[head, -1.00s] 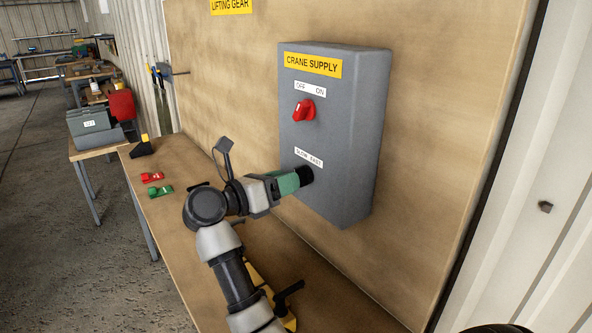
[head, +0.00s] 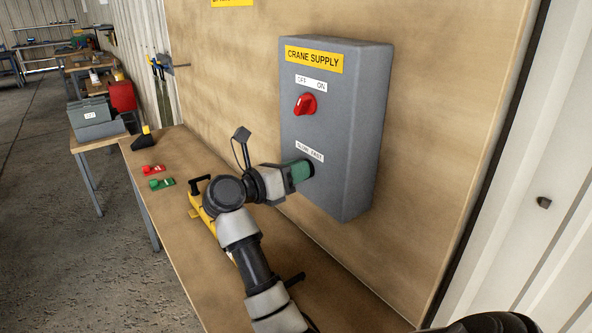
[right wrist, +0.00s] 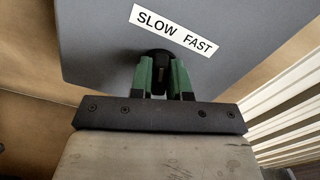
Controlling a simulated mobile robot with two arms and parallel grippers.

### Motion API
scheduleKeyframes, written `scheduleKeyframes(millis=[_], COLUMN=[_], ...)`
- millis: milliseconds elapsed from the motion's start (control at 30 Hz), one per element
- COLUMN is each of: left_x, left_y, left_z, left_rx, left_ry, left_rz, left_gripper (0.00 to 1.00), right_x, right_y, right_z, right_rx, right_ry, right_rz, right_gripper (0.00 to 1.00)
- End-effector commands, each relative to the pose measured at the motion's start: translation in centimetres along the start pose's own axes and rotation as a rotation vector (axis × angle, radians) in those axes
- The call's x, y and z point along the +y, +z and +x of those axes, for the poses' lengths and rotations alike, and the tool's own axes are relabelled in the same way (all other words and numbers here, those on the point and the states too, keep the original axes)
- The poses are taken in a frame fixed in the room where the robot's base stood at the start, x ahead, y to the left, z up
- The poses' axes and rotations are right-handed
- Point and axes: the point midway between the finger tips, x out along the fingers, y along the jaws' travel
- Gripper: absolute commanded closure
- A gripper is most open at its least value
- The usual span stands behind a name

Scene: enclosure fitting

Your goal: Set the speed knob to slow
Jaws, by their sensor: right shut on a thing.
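The grey crane supply box (head: 345,130) is fixed to the wooden panel. Its lower label (head: 309,152) reads slow at left and fast at right; it shows clearly in the right wrist view (right wrist: 174,30). The black speed knob (right wrist: 155,54) sits below that label. My right gripper (head: 308,170) is shut on the knob, its green fingers on either side of it; they also show in the right wrist view (right wrist: 160,72). The fingers hide much of the knob, and I cannot tell which word it points to. My left gripper is not in view.
A red off/on switch (head: 305,104) sits above the speed knob on the same box. On the bench (head: 180,215) below lie a red piece (head: 147,170), a green piece (head: 161,183) and a yellow item (head: 196,207) partly behind my arm.

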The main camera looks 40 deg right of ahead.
Motion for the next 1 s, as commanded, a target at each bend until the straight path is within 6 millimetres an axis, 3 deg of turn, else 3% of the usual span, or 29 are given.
scheduleKeyframes(millis=[300,567,600,733,1000], left_x=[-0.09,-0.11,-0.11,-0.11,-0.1], left_y=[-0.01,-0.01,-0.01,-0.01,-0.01], left_z=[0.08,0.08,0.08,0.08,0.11], left_rx=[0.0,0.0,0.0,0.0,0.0], left_ry=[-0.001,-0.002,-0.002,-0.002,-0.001], left_rz=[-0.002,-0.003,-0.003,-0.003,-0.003], left_gripper=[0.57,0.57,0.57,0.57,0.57], right_x=[0.15,0.14,0.13,0.13,0.14], right_y=[0.0,0.03,0.04,0.03,0.0], right_z=[-0.01,0.0,0.0,0.0,-0.01], right_rx=[0.003,0.0,0.0,0.0,0.0], right_ry=[0.001,0.0,0.0,0.0,0.0], right_rz=[-0.191,-0.199,-0.198,-0.197,-0.196], right_gripper=[1.0,1.0,0.78,0.58,0.57])
